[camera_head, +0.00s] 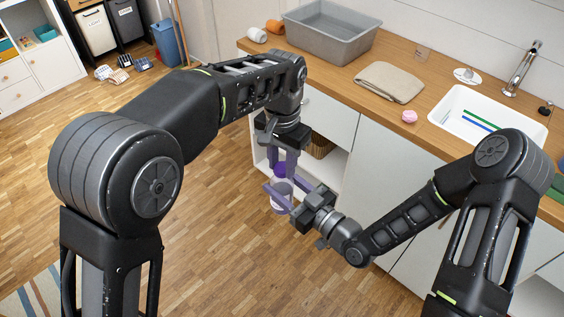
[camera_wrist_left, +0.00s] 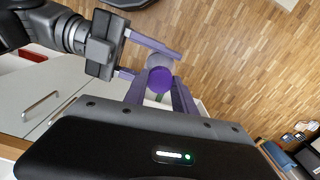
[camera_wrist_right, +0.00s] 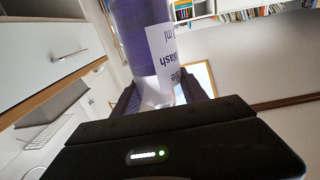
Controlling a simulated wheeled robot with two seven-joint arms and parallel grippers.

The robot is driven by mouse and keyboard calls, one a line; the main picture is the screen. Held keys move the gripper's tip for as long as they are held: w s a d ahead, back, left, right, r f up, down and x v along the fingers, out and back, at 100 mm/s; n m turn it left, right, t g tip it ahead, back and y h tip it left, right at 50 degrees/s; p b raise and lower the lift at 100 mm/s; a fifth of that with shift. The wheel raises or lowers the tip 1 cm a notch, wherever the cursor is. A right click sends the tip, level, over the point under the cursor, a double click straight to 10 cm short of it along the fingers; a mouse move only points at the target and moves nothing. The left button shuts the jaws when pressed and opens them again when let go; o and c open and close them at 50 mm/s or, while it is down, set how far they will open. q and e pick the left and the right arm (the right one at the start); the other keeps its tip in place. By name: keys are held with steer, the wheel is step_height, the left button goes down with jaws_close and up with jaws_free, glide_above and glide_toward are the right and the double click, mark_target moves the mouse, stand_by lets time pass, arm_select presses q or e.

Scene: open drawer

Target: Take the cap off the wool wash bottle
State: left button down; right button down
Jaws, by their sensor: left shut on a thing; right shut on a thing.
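The wool wash bottle (camera_head: 281,204) is upright in mid-air in front of the cabinets, pale with a purple cap (camera_head: 280,169) on top. My right gripper (camera_head: 290,190) is shut around the bottle's body from the right. In the right wrist view the bottle (camera_wrist_right: 140,35) fills the top middle, purple with a white printed label, between the fingers. My left gripper (camera_head: 281,162) points down from above and is shut on the cap. In the left wrist view the round cap (camera_wrist_left: 160,80) sits between its fingers, with the paler bottle behind it. I cannot tell whether the cap is loosened.
The wooden counter (camera_head: 340,85) runs along the back right, with a grey tub (camera_head: 330,35), a folded cloth (camera_head: 390,82), a pink item (camera_head: 409,116) and a white sink (camera_head: 480,125). An open shelf with a basket (camera_head: 321,146) is behind the grippers. The floor at front left is clear.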

arm_select(q)
steer(key=n, duration=1.8)
steer(key=shift+n, duration=0.4)
steer(key=n, duration=0.6)
steer(key=shift+r, duration=0.1)
steer(key=shift+r, duration=0.15)
steer(key=shift+r, duration=0.95)
